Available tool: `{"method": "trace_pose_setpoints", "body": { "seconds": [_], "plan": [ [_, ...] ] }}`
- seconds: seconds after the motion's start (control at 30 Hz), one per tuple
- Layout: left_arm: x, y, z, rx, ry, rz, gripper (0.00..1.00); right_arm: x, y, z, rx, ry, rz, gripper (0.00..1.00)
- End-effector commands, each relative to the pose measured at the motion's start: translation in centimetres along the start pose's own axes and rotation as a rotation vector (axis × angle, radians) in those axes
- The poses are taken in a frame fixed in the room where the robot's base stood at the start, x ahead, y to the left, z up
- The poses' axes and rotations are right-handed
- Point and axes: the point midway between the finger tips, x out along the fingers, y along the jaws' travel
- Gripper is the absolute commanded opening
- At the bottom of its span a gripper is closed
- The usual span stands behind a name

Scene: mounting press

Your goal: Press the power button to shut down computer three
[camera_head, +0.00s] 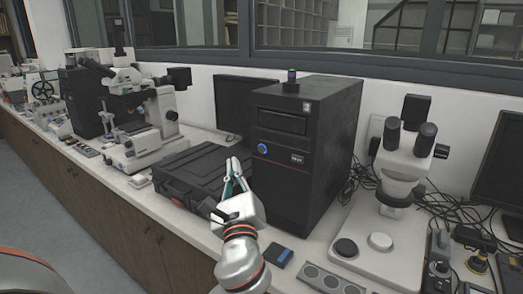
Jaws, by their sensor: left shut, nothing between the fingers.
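A black computer tower (332,140) stands upright on the bench in the middle of the view. Its front panel carries a round, blue-lit power button (262,148) at the upper left of the lower half. A small pale label (307,107) sits at the panel's upper right; its mark is too small to read surely. My left gripper (236,162) is shut and empty, with its fingers pointing up, in front of the tower and a little left of and below the button in the picture. I see no contact between fingertips and button. My right gripper is not in view.
A black hard case (188,172) lies left of the gripper. A dark monitor (232,105) stands behind. A white microscope (400,165) with loose cables is right of the tower; another microscope (140,125) is to the left. A small blue-and-black item (278,256) lies near the bench's front.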

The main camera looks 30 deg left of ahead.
Motion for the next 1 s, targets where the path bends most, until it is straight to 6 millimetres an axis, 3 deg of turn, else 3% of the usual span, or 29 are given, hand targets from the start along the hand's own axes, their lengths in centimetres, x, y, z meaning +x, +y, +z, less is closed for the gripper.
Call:
{"method": "trace_pose_setpoints", "body": {
  "seconds": [0.47, 0.7, 1.0],
  "plan": [
    [4.0, -2.8, -3.3, -0.001, 0.003, 0.0, 0.0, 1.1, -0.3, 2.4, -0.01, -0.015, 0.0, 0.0],
    [5.5, -4.0, -3.9, -0.002, -0.001, 0.0, 0.0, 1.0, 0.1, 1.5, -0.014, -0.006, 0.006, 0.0],
    [5.8, -4.3, -4.2, -0.002, 0.0, 0.0, 0.0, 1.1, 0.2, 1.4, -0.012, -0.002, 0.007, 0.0]
  ]
}}
